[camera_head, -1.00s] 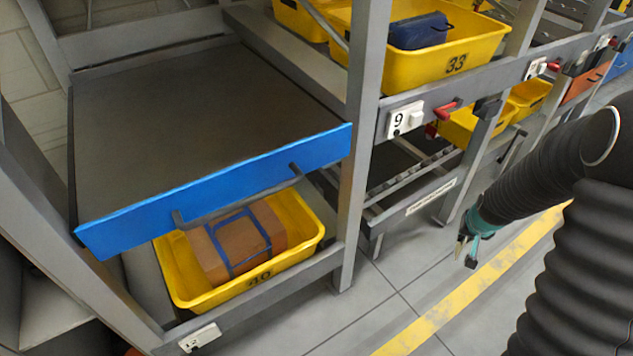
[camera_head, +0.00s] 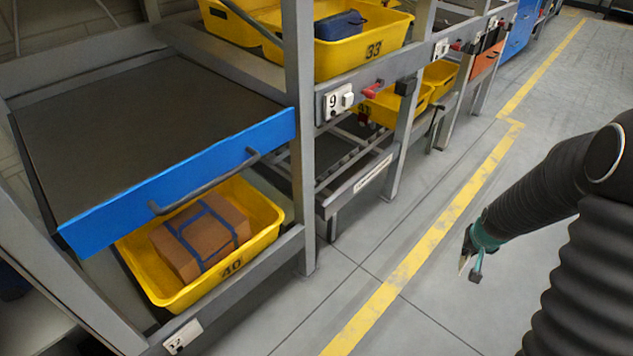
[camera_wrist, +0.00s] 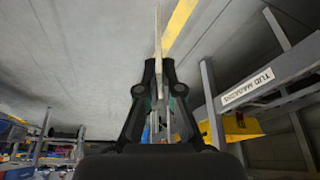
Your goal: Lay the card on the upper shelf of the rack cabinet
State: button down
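My gripper (camera_head: 472,262) hangs over the open floor at the right of the head view. In the wrist view, my gripper (camera_wrist: 160,98) has its fingers closed on a thin pale card (camera_wrist: 158,35), seen edge-on and pointing away from the palm. In the head view only a small pale sliver of the card (camera_head: 462,265) shows at the fingertips. It is clear of the racks. I cannot tell whether any of the racking in view is the rack cabinet, and no upper shelf is clearly identifiable as its own.
A grey rack (camera_head: 300,170) fills the left, with a blue-fronted pull-out tray (camera_head: 185,182) jutting out. A yellow bin (camera_head: 272,238) below holds a brown box (camera_head: 200,240). Another yellow bin (camera_head: 395,38) stands higher. The floor along the yellow line (camera_head: 440,230) is clear.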

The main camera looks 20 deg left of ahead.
aim_at(33, 318)
jog(key=z, duration=0.5)
jog(key=i, duration=0.85)
jog(key=u, duration=3.8)
